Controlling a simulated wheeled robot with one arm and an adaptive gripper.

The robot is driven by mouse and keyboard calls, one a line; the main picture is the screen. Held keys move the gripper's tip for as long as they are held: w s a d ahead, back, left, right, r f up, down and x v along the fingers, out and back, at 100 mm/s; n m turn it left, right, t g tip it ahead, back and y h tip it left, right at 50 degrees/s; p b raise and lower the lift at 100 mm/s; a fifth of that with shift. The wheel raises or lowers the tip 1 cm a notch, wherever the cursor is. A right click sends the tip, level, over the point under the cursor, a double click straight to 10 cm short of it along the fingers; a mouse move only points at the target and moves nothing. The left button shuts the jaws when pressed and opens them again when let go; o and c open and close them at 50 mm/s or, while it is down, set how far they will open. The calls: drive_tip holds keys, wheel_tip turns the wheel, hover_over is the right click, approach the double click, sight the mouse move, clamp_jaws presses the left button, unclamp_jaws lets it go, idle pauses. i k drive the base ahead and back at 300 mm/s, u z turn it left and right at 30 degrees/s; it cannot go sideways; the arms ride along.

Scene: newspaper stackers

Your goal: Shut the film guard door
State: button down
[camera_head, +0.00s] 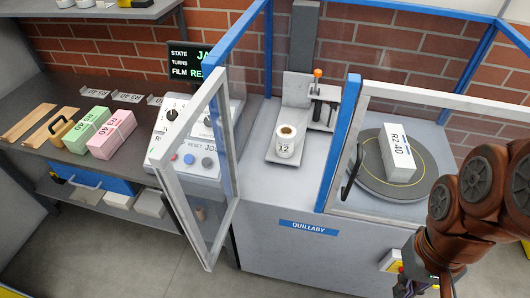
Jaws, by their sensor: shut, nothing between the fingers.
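The film guard door appears to be the white-framed clear panel (218,225) on the left of the blue-framed machine. It stands open, angled out toward me from the left blue post. A second clear panel (440,214) with a black handle (352,172) closes the right bay and looks shut. My gripper (405,286) is at the bottom right, in front of the machine and well away from the open door. It is shut and empty; its tips are hard to see.
A white block marked R2 40 (396,153) sits on a round turntable (372,184) behind the right panel. A control panel (187,155) is left of and behind the open door. Pink (111,134) and green (92,121) bundles lie on the left bench. The floor in front is clear.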

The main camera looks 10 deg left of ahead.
sight(173, 198)
drive_tip(key=z, duration=2.05)
drive_tip(key=k, duration=1.5)
drive_tip(key=u, duration=2.15)
drive_tip(key=i, duration=0.5)
drive_tip(key=z, duration=0.05)
drive_tip(key=k, duration=1)
drive_tip(key=u, duration=0.45)
drive_tip(key=i, duration=0.4)
drive_tip(key=u, duration=0.25)
